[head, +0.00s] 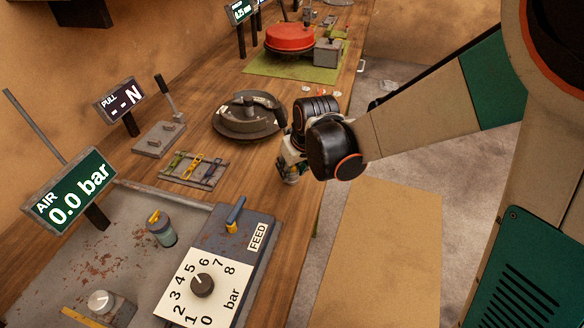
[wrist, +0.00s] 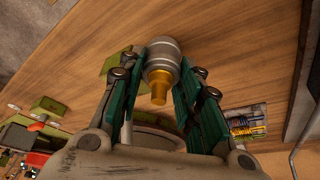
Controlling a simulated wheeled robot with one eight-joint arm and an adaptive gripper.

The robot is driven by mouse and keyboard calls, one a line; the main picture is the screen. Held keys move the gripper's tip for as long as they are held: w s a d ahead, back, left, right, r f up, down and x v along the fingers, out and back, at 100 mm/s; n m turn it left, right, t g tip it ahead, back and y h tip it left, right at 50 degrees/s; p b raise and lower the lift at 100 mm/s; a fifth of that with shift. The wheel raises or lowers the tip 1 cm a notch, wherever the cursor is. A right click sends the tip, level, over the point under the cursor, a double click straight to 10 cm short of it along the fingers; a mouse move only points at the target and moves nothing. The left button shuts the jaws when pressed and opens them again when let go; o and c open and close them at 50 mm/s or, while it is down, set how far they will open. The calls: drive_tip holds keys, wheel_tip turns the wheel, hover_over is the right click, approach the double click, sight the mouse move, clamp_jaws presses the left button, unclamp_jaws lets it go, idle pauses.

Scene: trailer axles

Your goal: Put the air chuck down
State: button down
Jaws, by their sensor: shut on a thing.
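The air chuck (wrist: 162,66) is a grey ribbed cylinder with a brass-coloured tip. In the wrist view it sits between the two green-padded fingers of my gripper (wrist: 160,88), which are shut on it. In the head view my gripper (head: 290,166) is over the right part of the wooden bench, near its front edge. The chuck (head: 291,179) shows there only as a small grey end below the fingers. I cannot tell whether it touches the wood.
A round dark metal part (head: 248,118) lies behind my gripper. The feed box (head: 236,252) with a pressure dial and a grey-green canister (head: 161,229) stand at front left. Bare wood (head: 262,180) lies between.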

drive_tip(key=shift+s+f+b, duration=0.1)
drive_tip(key=shift+f+b, duration=0.25)
drive_tip(key=shift+f, duration=0.1)
drive_tip(key=shift+s+d+f, duration=0.1)
drive_tip(key=shift+s+f, duration=0.05)
drive_tip(key=c, duration=1.4)
unclamp_jaws()
drive_tip(key=shift+o, duration=1.2)
drive_tip(key=shift+f, duration=0.15)
drive_tip(key=shift+w, duration=0.2)
